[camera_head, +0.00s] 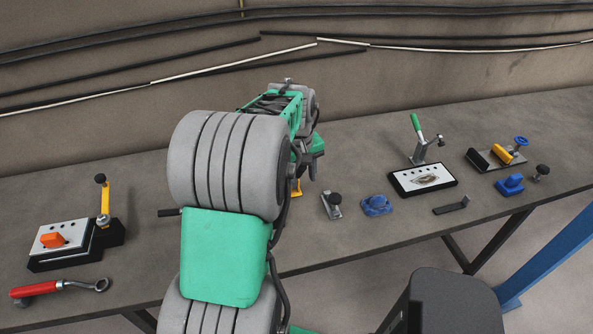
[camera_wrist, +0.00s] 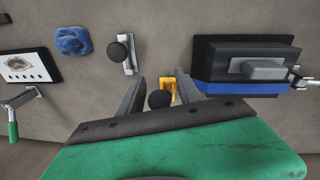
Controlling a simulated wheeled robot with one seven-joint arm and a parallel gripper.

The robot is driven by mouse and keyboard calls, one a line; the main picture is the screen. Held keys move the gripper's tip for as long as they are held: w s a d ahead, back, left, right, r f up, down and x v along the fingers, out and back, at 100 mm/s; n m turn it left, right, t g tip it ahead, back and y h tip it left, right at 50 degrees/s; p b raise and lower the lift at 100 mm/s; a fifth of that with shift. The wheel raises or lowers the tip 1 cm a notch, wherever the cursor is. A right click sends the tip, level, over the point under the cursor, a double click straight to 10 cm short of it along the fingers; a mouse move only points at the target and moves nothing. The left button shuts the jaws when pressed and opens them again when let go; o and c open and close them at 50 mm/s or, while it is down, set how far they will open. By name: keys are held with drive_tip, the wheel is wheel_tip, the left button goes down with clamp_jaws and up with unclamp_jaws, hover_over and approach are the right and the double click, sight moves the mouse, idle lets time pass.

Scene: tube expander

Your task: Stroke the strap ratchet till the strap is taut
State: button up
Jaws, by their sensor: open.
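In the wrist view a yellow lever (camera_wrist: 166,86) with a round black knob (camera_wrist: 160,99) lies between the two grey fingers of my gripper (camera_wrist: 159,76). The gripper is open, with a finger on each side of the knob; I cannot tell whether either touches it. Right of it is a black block with a grey piece on top (camera_wrist: 262,69) and a blue band, likely the strap (camera_wrist: 240,89), along its near edge. Whether the lever joins this block is hidden. In the head view my arm covers the block; only a bit of the yellow lever (camera_head: 297,188) shows.
A white panel with a green-handled clamp (camera_head: 422,180) is farther right. A red-handled tool (camera_head: 38,289) and a yellow-lever fixture (camera_head: 70,240) are at left. A wall stands behind the bench.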

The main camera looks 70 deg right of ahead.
drive_tip(key=shift+w+a+r+p, duration=0.1)
drive_tip(key=shift+a+r+p, duration=0.1)
drive_tip(key=shift+r+p, duration=1.2)
drive_tip(key=shift+w+a+r+p, duration=0.15)
drive_tip(key=shift+r+p, duration=0.6)
drive_tip(key=shift+r, duration=1.2)
drive_tip(key=shift+s, duration=0.1)
